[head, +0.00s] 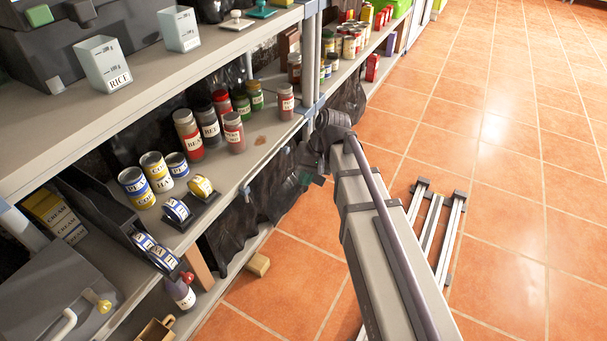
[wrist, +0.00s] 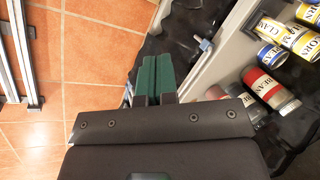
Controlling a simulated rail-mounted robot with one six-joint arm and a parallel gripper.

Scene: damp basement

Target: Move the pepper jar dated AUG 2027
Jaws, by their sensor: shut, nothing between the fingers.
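Several jars stand on the middle shelf in the head view. They include a tall red jar (head: 188,136), a dark jar (head: 208,128), a small red jar (head: 234,133), green jars (head: 255,96) and a red-brown jar (head: 286,102) standing apart near the shelf's right end. Their labels are too small to read a date, so I cannot tell which is the AUG 2027 pepper jar. My gripper, with green fingers (wrist: 147,77), is shut and empty in the wrist view, over the floor in front of the shelf. In the head view it is mostly hidden by my arm.
Cans (head: 158,172) stand on the same shelf left of the jars, with can racks (head: 178,214) at its front edge. More cans (head: 349,42) fill the shelf farther back. The tiled floor (head: 500,190) at right is largely clear.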

